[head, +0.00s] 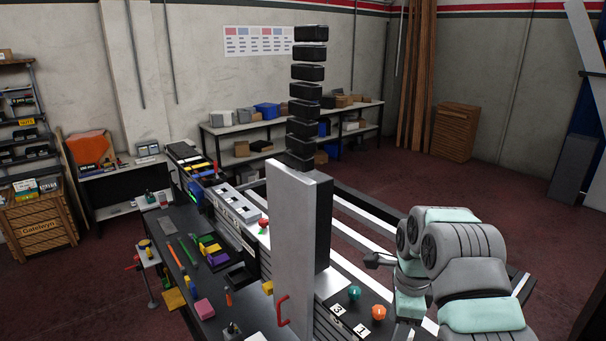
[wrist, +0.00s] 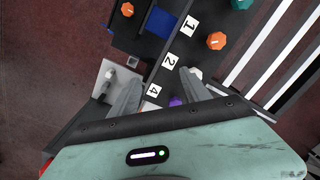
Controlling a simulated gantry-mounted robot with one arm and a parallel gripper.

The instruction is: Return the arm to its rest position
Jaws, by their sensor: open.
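My arm (head: 470,262), grey with teal covers, stands at the right of the head view, folded over the right end of the table. In the wrist view my gripper (wrist: 158,84) points down with its two grey fingers spread wide. Nothing is held between them. Below the fingers lie the dark table surface and white number tiles, among them a tile marked 2 (wrist: 170,61). A purple piece (wrist: 177,101) shows partly behind the gripper body. In the head view the fingertips cannot be made out clearly.
A teal knob (head: 354,292) and an orange knob (head: 378,312) stand near number tiles beside my arm. A tall grey panel (head: 300,250) rises left of it. Coloured blocks, such as a pink one (head: 204,308), crowd the dark bench. Open floor lies behind the arm.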

